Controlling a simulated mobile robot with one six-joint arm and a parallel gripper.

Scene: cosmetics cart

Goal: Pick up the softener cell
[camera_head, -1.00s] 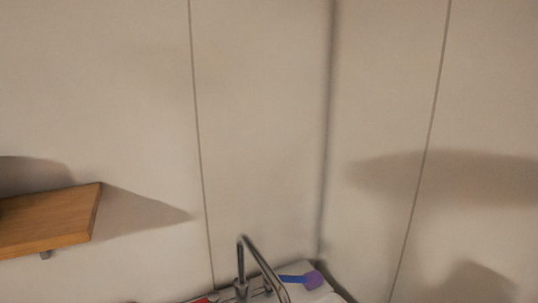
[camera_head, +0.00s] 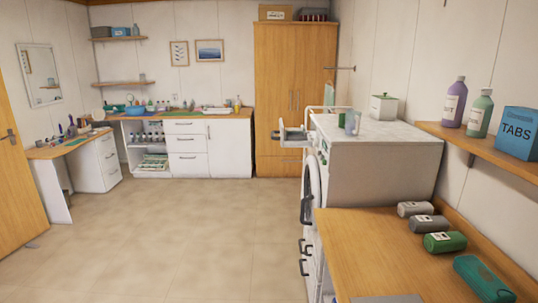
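Several short capsule-like cylinders lie on the wooden counter at the lower right. A light grey one (camera_head: 414,209) is farthest back, then a darker grey one (camera_head: 428,224), then a green one (camera_head: 445,242) with a pale label. The labels are too small to read, so I cannot tell which is the softener cell. My gripper is not in view.
The wooden counter (camera_head: 365,248) adjoins a white front-loading washing machine (camera_head: 375,165). A shelf above holds a purple bottle (camera_head: 453,103), a green bottle (camera_head: 480,112) and a blue TABS box (camera_head: 517,133). The tiled floor (camera_head: 190,235) is clear.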

